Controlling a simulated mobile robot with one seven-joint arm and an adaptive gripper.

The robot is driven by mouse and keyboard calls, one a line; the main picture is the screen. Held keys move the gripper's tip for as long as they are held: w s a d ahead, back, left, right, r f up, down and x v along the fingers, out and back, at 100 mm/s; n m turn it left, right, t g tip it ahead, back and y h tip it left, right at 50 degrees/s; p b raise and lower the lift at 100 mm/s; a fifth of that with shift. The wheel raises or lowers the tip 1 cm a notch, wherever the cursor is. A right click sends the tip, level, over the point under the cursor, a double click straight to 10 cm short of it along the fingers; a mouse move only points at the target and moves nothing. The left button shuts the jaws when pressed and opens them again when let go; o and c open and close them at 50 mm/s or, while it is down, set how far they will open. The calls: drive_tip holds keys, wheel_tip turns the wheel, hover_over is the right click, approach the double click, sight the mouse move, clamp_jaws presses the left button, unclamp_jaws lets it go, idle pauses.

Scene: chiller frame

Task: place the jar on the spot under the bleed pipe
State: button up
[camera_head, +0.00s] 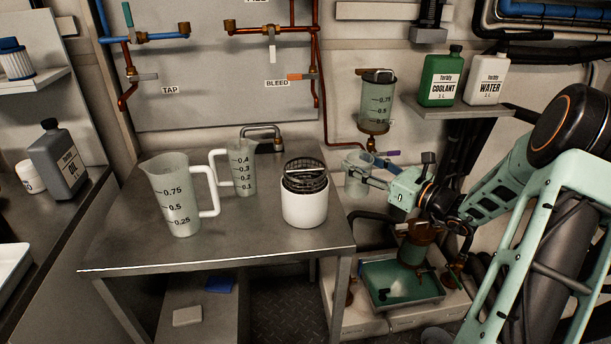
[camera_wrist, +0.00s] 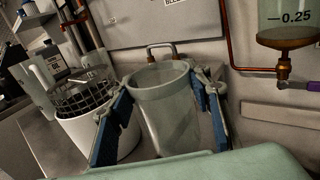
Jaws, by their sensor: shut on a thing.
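A clear, empty-looking jar (camera_head: 357,176) is held upright to the right of the metal table, below a graduated glass vessel. My gripper (camera_head: 368,174) reaches in from the right and is shut on it. In the wrist view the jar (camera_wrist: 163,108) stands between the two blue-padded fingers (camera_wrist: 162,100), its rim open upward. The BLEED label (camera_head: 277,83) is on the back panel, beside a valve with an orange handle (camera_head: 300,76). A copper pipe (camera_head: 317,92) ends below that valve. I cannot make out a marked spot beneath it.
On the table (camera_head: 250,240) stand a large measuring jug (camera_head: 175,195), a smaller jug (camera_head: 242,168) and a white pot with a wire basket (camera_head: 304,207). The pot is left of the jar. The graduated vessel (camera_head: 377,105) hangs above it. The table's front is clear.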

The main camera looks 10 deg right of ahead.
drive_tip(key=f+x, duration=0.1)
drive_tip(key=x, duration=0.5)
drive_tip(key=f+b+x, duration=0.1)
drive_tip(key=x, duration=0.4)
drive_tip(key=f+x, duration=0.1)
drive_tip(key=x, duration=0.5)
drive_tip(key=shift+w+a+f+b, duration=0.25)
drive_tip(key=shift+f+b, duration=0.1)
drive_tip(key=shift+b, duration=0.05)
drive_tip(key=o, duration=1.1)
drive_tip(key=shift+o, duration=0.2)
